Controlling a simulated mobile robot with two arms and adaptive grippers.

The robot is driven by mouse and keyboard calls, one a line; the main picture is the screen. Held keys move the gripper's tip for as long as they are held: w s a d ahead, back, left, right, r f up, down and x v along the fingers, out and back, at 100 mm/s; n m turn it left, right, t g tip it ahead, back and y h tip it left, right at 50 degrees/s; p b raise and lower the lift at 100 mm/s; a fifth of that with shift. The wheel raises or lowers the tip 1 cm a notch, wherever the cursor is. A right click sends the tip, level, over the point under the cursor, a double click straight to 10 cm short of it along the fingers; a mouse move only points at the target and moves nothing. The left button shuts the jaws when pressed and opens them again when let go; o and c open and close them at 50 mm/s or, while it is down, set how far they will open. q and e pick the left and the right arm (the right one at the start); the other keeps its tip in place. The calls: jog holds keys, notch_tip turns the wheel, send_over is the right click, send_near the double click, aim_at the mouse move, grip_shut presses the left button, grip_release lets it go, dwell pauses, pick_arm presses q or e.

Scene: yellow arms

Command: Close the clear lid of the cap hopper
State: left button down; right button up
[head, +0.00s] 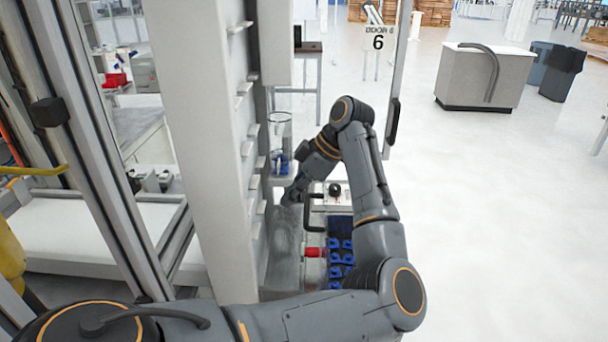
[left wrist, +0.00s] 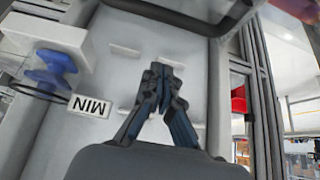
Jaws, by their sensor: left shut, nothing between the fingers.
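The cap hopper (head: 341,228) is a dark bin holding several blue caps, low in the middle of the head view. A grey, see-through panel (head: 283,243), apparently its clear lid, stands raised at the bin's left side; my arm partly covers this area. A black handle (head: 309,212) shows near the panel's upper right. My left gripper (head: 291,194) is shut and empty, just above the panel's top end; I cannot tell whether they touch. In the left wrist view its closed fingertips (left wrist: 160,76) are in front of a white slotted surface. My right gripper is out of view.
A clear cylinder (head: 280,132) with blue pieces stands behind the gripper. A tall pale column (head: 199,140) with short ledges borders the left. A red part (head: 315,252) sits by the bin. A MIN label (left wrist: 89,106) is close to the gripper. Open floor lies right.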

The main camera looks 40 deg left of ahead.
aim_at(313, 231)
pick_arm(q)
jog(key=w+d+f+p, duration=0.2)
jog(key=shift+d+f, duration=0.1)
jog(key=shift+f, duration=0.4)
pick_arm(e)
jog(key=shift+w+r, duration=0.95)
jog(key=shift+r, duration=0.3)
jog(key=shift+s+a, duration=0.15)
